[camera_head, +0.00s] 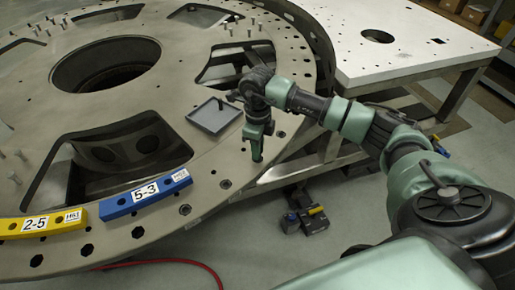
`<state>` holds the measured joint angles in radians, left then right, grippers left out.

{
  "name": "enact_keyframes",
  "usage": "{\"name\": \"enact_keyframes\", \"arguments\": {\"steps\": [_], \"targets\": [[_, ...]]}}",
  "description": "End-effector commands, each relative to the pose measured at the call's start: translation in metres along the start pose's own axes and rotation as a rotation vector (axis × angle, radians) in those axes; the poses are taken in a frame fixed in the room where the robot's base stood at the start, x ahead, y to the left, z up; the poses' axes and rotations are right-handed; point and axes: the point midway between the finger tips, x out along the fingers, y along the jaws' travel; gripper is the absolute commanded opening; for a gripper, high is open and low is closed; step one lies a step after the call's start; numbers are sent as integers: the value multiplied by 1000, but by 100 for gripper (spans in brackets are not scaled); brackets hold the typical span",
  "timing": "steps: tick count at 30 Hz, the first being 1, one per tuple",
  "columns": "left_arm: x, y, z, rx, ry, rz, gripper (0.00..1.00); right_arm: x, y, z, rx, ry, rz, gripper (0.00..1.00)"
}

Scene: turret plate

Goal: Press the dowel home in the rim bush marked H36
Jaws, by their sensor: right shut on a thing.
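My right gripper (257,150) points down at the turret plate's rim (225,166), just right of a square grey tray. It is shut on a slim thing, taken to be the dowel, which its fingers mostly hide. I cannot tell whether the dowel's lower end touches a bush. Several dark bush holes run along the rim, one at the front (185,209) and one below the gripper (225,184). No H36 mark can be read. My left gripper is not in view.
The square grey tray (214,116) lies on the plate. A blue block marked 5-3 (146,195) and a yellow block marked 2-5 (40,224) sit on the rim. Loose pins stand beyond. A white table (400,45) adjoins at right. A red cable lies on the floor.

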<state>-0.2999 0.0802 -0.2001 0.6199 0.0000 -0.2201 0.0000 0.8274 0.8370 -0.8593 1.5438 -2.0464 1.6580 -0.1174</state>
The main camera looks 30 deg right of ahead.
Motion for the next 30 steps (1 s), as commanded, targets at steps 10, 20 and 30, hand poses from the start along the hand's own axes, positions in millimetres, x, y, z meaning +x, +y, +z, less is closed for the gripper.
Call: {"name": "enact_keyframes", "arguments": {"steps": [10,20,30], "targets": [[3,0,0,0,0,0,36,5,1,-1,-1,4,3,0],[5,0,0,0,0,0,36,8,1,-1,-1,4,3,0],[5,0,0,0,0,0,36,7,1,-1,-1,4,2,31]]}}
